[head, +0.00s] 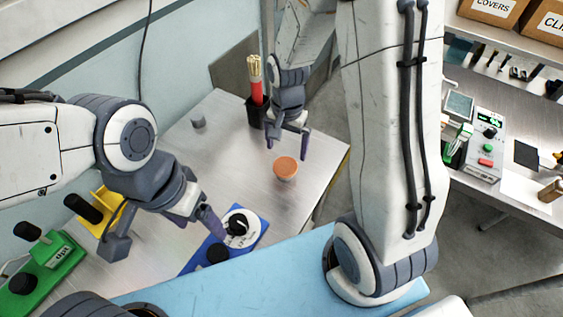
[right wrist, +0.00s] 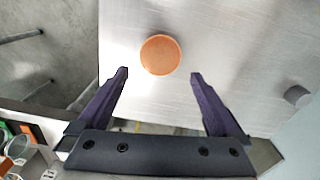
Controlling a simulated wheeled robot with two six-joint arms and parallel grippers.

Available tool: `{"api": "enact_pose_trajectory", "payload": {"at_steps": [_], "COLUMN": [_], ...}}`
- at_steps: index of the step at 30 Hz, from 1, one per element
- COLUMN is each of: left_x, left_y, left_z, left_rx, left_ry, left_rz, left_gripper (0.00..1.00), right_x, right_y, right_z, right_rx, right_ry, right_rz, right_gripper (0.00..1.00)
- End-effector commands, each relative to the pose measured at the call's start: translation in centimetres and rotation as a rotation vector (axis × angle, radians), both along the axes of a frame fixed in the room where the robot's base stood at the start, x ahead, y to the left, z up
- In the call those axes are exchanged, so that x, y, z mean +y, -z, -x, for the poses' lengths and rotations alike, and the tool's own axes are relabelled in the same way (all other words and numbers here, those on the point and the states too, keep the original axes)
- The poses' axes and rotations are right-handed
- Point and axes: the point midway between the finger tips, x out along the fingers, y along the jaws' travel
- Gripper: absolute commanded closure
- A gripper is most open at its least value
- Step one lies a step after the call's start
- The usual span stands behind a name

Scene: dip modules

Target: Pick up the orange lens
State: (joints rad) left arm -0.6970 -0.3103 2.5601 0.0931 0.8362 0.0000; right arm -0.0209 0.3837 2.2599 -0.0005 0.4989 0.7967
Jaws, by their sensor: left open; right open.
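The orange lens (head: 286,167) is a round, flat-topped orange disc with a paler side, on the metal table at its right part. In the right wrist view the orange lens (right wrist: 161,55) lies just beyond the fingertips, centred between them. My right gripper (head: 288,143) is open and empty, above the table behind the lens; its two fingers also show in the right wrist view (right wrist: 159,75). My left gripper (head: 168,232) is at the left front of the table, next to the blue module with a black knob (head: 238,228). It is open, with nothing seen between its fingers.
A black holder with red and cream sticks (head: 255,85) stands at the table's back edge. A small grey cylinder (head: 198,121) is at the back left. Green (head: 45,262) and yellow (head: 104,212) modules are at the left. The table around the lens is clear.

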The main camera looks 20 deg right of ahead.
Motion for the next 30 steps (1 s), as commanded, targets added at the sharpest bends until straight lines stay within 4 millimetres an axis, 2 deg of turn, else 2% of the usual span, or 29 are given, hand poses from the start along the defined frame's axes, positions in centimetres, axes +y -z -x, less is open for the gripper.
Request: {"api": "enact_pose_trajectory", "payload": {"at_steps": [6,15,24,25,30], "left_x": [0.0,0.0,0.0,0.0,0.0], "left_y": [-0.4,-1.2,-1.2,-1.2,-1.2], "left_z": [0.0,0.0,0.0,0.0,0.0], "left_rx": [0.0,0.0,0.0,0.0,0.0], "left_ry": [0.0,-0.001,-0.001,-0.001,-0.001], "left_rz": [0.0,0.0,0.0,0.0,0.0], "left_gripper": [0.21,0.21,0.21,0.21,0.21], "right_x": [0.0,0.1,0.1,0.1,0.1], "right_y": [1.5,5.4,6.0,5.9,5.9], "right_z": [0.2,0.3,0.2,0.2,0.2], "right_rx": [0.003,0.004,-0.001,-0.001,-0.001], "right_ry": [0.001,0.003,0.003,0.002,0.002], "right_rz": [0.0,-0.001,0.0,0.0,0.0], "right_gripper": [0.0,0.0,0.0,0.04,0.67]}}
